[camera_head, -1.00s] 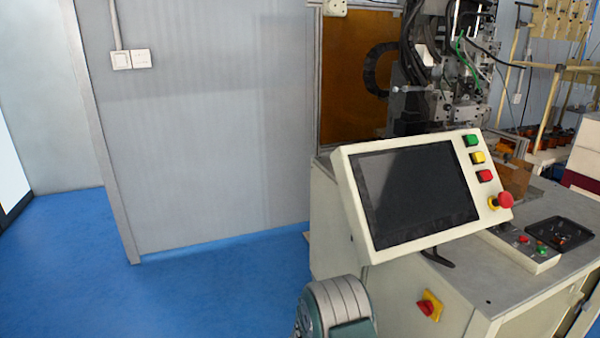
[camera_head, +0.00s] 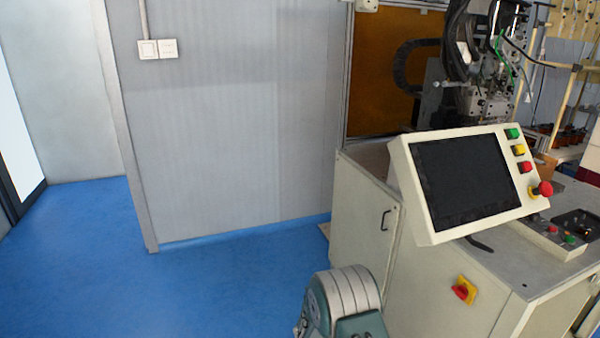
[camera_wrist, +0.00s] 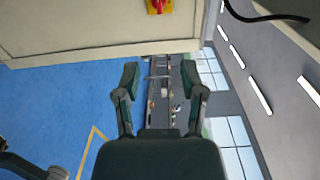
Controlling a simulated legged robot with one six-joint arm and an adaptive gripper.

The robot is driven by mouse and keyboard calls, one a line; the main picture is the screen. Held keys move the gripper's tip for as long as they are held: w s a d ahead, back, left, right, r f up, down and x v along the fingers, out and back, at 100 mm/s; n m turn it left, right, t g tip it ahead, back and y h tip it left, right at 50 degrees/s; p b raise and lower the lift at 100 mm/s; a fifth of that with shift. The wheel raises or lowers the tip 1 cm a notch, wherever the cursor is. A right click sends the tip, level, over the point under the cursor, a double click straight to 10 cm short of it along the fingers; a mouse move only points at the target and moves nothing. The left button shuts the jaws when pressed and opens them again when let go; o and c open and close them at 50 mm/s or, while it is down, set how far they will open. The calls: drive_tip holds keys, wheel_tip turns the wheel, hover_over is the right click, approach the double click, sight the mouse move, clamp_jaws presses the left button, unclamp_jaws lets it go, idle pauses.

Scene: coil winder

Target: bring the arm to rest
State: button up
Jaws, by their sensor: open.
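My gripper (camera_wrist: 164,85) shows in the wrist view, with its two dark green fingers spread apart and nothing between them. In that view the pale side of the machine cabinet (camera_wrist: 90,25) and its red and yellow switch (camera_wrist: 158,6) lie beyond the fingertips, apart from them. In the head view a rounded grey and green part of my own arm shows at the bottom centre, in front of the cabinet. The gripper itself is not visible in the head view.
The coil winder cabinet (camera_head: 365,212) fills the right, with a tilted screen panel (camera_head: 465,180), a red stop button (camera_head: 543,188) and a rotary switch (camera_head: 464,290). A grey wall (camera_head: 230,130) stands behind. The blue floor (camera_head: 170,295) at left is clear.

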drive_tip(key=s+d+r+m+g+y, duration=0.3)
drive_tip(key=s+r+m, duration=0.4)
drive_tip(key=r+m, duration=0.2)
drive_tip(key=s+d+r+m+g+y, duration=0.2)
drive_tip(key=s+r+m+g+y, duration=0.15)
drive_tip(key=s+r+m, duration=0.45)
drive_tip(key=s+a+r+m+t+y, duration=0.3)
drive_tip(key=s+m, duration=0.5)
drive_tip(key=m, duration=0.3)
drive_tip(key=s+a+r+m+t+y, duration=0.3)
drive_tip(key=s+a+r+m+y, duration=0.2)
drive_tip(key=m, duration=0.6)
drive_tip(key=shift+s+a+r+y, duration=0.4)
drive_tip(key=shift+s+r+y, duration=0.9)
drive_tip(key=shift+s, duration=0.6)
drive_tip(key=shift+r, duration=0.1)
